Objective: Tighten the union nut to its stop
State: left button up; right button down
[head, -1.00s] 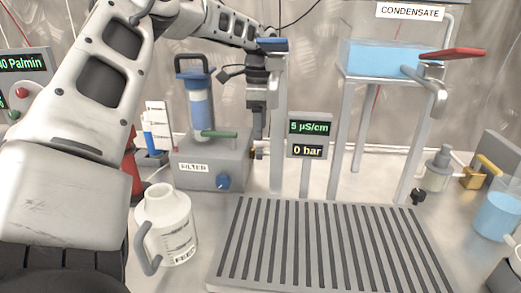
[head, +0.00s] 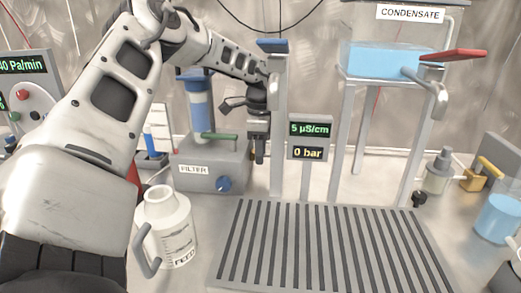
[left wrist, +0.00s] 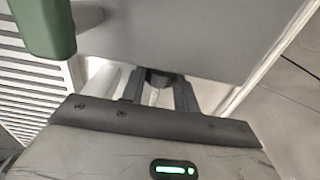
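My left gripper (head: 260,158) hangs down beside the right end of the grey filter unit (head: 212,167), left of the grey post. In the left wrist view its two dark fingers (left wrist: 158,92) stand apart, with a gap between them. A small dark rounded part (left wrist: 160,76) shows at the gap, against the grey housing; I cannot tell whether the fingers touch it. The union nut cannot be clearly made out now; the gripper covers the place at the filter's right end. My right gripper is out of view.
A green lever (head: 219,136) sits on the filter, and it shows close by in the left wrist view (left wrist: 45,25). A display post (head: 309,139) reads 0 bar. A slatted drain tray (head: 225,245) lies in front, with a feed jug (head: 172,218) left of it.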

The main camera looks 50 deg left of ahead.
pick_arm(q)
jog(key=shift+w+a+g+h, duration=0.15)
jog(key=shift+a+g+h, duration=0.1)
jog(key=shift+g+h, duration=0.35)
jog(key=shift+g, duration=0.4)
jog(key=shift+d+h, duration=0.1)
jog(key=shift+h, duration=0.2)
jog(key=o, duration=1)
jog(key=shift+c, duration=0.2)
